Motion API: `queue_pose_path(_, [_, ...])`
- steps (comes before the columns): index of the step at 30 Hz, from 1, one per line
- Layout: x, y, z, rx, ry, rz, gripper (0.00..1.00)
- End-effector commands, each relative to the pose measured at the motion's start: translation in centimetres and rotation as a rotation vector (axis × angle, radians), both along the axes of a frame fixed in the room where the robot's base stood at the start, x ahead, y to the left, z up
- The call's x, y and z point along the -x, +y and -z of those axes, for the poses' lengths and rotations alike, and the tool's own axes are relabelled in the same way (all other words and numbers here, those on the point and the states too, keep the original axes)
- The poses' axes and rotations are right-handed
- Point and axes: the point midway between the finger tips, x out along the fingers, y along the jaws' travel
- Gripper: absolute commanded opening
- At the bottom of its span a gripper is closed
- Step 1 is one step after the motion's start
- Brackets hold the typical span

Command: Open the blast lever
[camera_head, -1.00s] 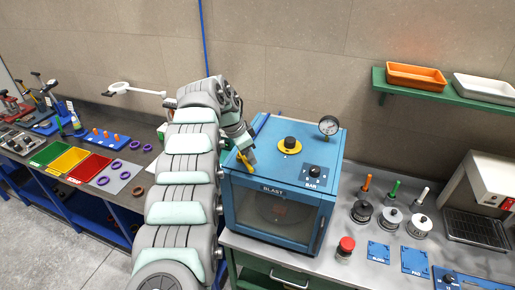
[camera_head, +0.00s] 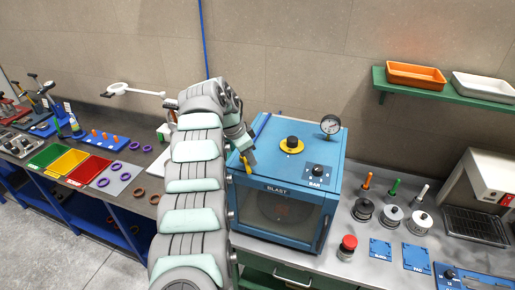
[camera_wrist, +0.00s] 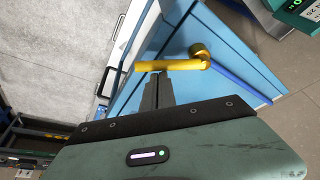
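The blast lever is a yellow handle on the left side of the blue blast cabinet (camera_head: 275,240). In the head view a yellow piece of the lever (camera_head: 246,164) shows just below my gripper (camera_head: 251,156). My gripper's dark fingers (camera_wrist: 158,80) lie close together, with no clear gap. Their tips are right at the lever's bar, which shows uncovered beyond them. I cannot tell if they touch it.
The cabinet top carries a yellow-ringed black knob (camera_head: 292,144), a gauge (camera_head: 330,125) and a BAR dial (camera_head: 317,170). Coloured trays (camera_head: 68,163) lie on the left bench.

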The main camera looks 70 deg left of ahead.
Motion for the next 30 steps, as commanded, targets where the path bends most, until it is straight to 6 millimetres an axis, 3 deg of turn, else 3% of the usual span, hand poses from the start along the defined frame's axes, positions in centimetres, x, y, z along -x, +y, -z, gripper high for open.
queue_pose_path(30, [1.8,0.5,0.0,-0.001,0.002,-0.005,0.0])
